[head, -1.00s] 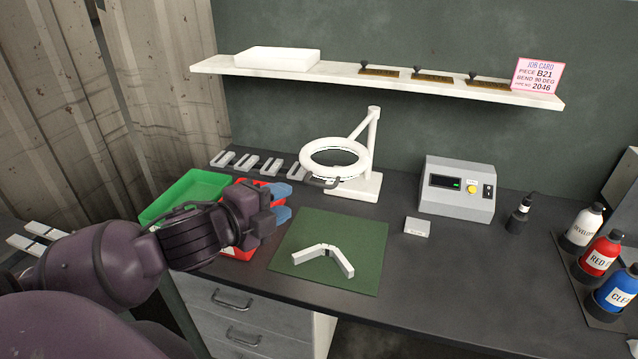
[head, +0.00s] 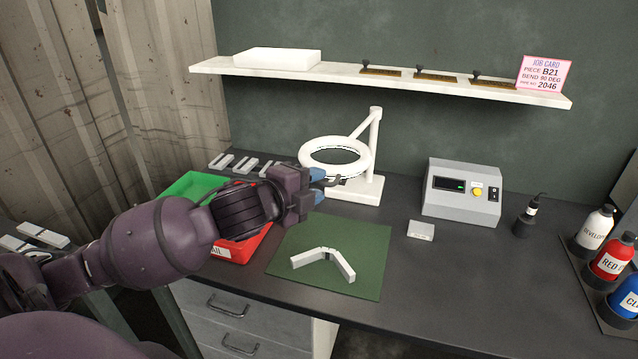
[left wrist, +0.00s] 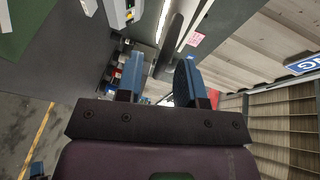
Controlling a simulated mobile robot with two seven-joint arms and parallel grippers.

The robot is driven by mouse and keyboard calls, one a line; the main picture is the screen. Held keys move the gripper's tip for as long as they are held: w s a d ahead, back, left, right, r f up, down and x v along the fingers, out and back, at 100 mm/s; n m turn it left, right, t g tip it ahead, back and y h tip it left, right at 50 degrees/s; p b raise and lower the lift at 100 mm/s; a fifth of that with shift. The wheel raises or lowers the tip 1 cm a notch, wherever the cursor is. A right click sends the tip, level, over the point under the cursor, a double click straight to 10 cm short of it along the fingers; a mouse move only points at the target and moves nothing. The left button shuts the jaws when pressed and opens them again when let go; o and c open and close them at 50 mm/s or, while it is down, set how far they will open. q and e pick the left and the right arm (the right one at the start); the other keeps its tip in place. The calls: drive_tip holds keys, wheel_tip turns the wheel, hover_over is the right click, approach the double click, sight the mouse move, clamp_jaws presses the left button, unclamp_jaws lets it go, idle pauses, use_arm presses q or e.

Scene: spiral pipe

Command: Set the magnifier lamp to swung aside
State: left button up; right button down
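The white magnifier lamp (head: 372,150) stands at the back of the bench on a square base. Its ring head (head: 334,143) hangs out to the left and front of the post. A small dark handle (head: 333,182) shows at the ring's front edge. My left gripper (head: 319,186) is at this handle, just below the ring, with its blue fingertips beside it. In the left wrist view its two fingers (left wrist: 160,80) are apart, with a dark bar in line between them. I cannot tell whether the fingers touch the handle.
A green mat (head: 345,270) with a bent white piece (head: 325,258) lies in front of the lamp. Green (head: 190,187) and red (head: 240,250) trays sit under my left arm. A grey control box (head: 461,207) stands to the right. A shelf (head: 440,85) runs above.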

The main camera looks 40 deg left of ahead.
use_arm(q)
drive_tip(key=shift+x, duration=0.8)
clamp_jaws()
